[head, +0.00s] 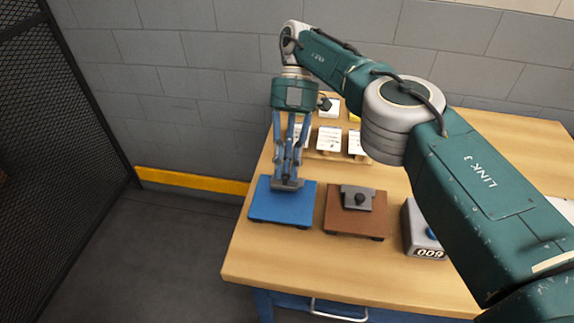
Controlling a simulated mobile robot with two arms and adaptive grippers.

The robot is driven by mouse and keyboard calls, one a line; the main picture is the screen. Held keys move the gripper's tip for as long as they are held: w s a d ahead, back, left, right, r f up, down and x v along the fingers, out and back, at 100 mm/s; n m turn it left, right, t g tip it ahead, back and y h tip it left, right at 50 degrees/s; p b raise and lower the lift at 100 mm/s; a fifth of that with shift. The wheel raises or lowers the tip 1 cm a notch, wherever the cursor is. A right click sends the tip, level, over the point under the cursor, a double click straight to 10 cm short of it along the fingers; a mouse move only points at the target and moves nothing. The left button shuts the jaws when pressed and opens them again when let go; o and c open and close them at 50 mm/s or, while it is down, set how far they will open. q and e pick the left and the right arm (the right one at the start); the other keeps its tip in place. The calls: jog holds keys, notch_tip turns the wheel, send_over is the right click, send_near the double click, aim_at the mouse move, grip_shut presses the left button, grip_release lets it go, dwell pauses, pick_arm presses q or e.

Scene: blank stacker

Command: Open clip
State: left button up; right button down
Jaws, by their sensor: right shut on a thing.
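My right gripper (287,180) reaches down from above to the blue base plate (283,209) at the left front of the table. It is shut on a grey part (287,185) at the back of that plate, which looks like a clip. The fingers hide much of this part, so I cannot tell whether the clip is open. A brown base plate (352,225) just to the right carries a similar grey part with a dark knob (359,199). My left gripper is not in view.
A grey box (424,243) with a number display and a blue button stands right of the brown plate, partly behind my arm. White cards (328,139) stand on the wooden table (290,265) behind the plates. The table's front strip is clear.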

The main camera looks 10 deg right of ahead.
jog(key=c, duration=1.6)
grip_release()
